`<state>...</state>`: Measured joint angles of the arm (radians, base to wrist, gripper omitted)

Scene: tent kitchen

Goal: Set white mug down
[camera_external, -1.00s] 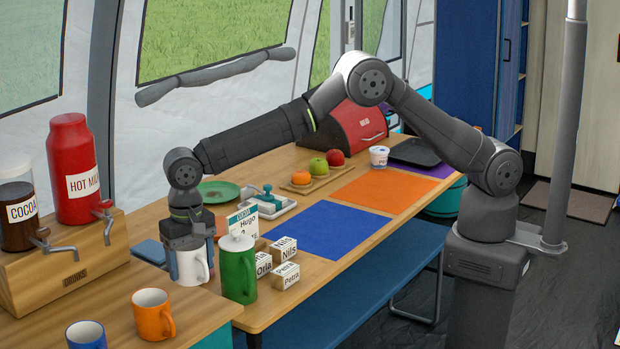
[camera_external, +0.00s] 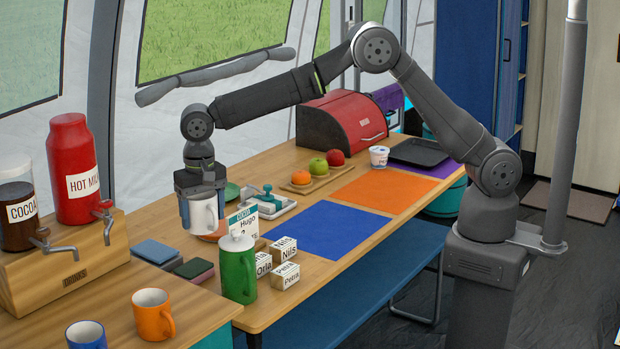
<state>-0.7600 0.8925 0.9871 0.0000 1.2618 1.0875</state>
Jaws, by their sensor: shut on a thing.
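The white mug (camera_external: 203,216) is upright between the fingers of my gripper (camera_external: 201,212), which is shut on it. The mug is raised above the table (camera_external: 172,219), and its handle faces right. The green lidded mug (camera_external: 237,270) stands just in front and to the right, below the white mug. An orange mug (camera_external: 152,316) and a blue mug (camera_external: 86,336) stand at the front left.
Sponges (camera_external: 155,252) lie left of my gripper. The drinks stand (camera_external: 60,265) is at far left. Name blocks (camera_external: 284,249) and a sign (camera_external: 243,219) crowd the right. The blue mat (camera_external: 318,229) and orange mat (camera_external: 383,189) are bare.

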